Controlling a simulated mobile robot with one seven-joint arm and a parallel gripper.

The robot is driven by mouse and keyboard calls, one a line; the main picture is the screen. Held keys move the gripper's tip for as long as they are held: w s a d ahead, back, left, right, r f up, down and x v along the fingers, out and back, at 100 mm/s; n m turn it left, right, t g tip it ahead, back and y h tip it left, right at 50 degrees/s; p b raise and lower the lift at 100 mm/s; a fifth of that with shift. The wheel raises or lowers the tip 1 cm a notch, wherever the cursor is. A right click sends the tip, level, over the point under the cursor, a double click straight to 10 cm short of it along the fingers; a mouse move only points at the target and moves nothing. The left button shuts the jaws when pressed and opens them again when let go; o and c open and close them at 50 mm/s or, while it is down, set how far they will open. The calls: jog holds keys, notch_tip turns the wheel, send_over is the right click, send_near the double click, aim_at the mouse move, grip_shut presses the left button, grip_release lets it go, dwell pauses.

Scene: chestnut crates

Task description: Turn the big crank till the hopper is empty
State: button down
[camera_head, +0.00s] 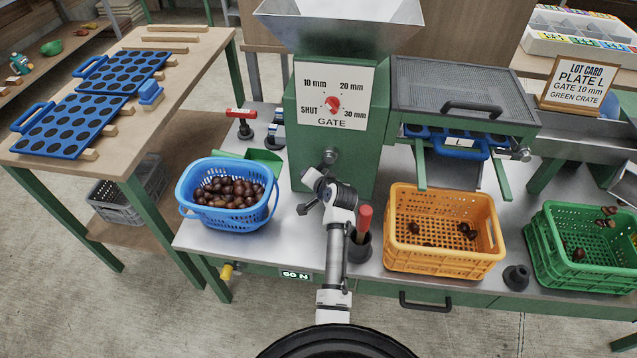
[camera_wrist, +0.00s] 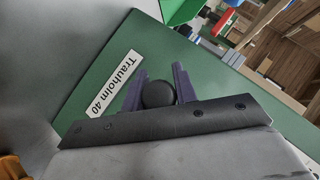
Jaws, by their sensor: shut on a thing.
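The big crank's hub (camera_head: 329,156) sits on the front of the green machine, below the gate dial (camera_head: 333,104). My gripper is at the end of my arm in front of the machine, mostly hidden there. In the wrist view my gripper (camera_wrist: 157,82) is shut on a round black knob (camera_wrist: 158,94), the crank's handle, in front of the green panel. The metal hopper (camera_head: 340,32) is on top; its bottom and contents are hidden. A plate marked L (camera_head: 460,142) sits under the screen. Chestnuts appear in mid-air over the green crate (camera_head: 572,272), with others inside.
An orange crate (camera_head: 440,262) holds a few chestnuts. A blue basket (camera_head: 228,224) of chestnuts stands left of the machine. A red-handled tool (camera_head: 364,218) stands upright in a dark holder close right of my arm. A lot card (camera_head: 580,83) reads plate L, gate 10 mm, green crate.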

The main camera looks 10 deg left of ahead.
jog(key=shift+a+r+m+t+y+b, duration=0.3)
jog(key=shift+a+r+m+y+b, duration=0.6)
jog(key=shift+y, duration=0.3)
jog(key=c, duration=1.1)
grip_release()
jog(key=v, duration=0.7)
jog(key=shift+s+b, duration=0.15)
jog(key=shift+b, duration=0.3)
jog(key=shift+d+r, duration=0.1)
